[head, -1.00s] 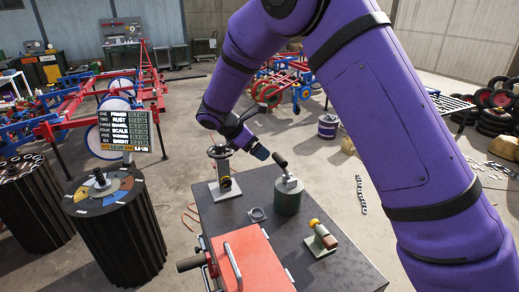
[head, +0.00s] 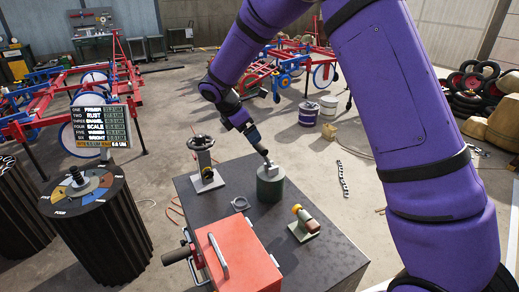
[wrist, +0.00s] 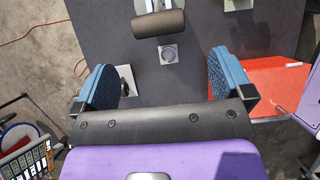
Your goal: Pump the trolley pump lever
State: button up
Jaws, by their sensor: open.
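In the wrist view the grip (wrist: 158,22) lies crosswise at the top middle, beyond my fingertips. My gripper (head: 255,138) is close to the grip's end in the head view. In the wrist view my gripper (wrist: 160,85) has its blue fingers wide apart, with nothing between them. Whether a finger touches the grip cannot be told.
A handwheel stand (head: 204,160) is left of the pump. A brass and brown fitting (head: 305,222) is at the right. A round dial drum (head: 88,190) and a sign (head: 98,127) stand further left.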

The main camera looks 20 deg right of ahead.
aim_at(260, 144)
jog(key=shift+y, duration=0.6)
jog(key=x, duration=0.3)
jog(key=d+x, duration=0.1)
jog(key=x, duration=0.6)
jog(key=shift+w+d, duration=0.2)
jog(key=shift+d, duration=0.15)
jog(key=c, duration=1.3)
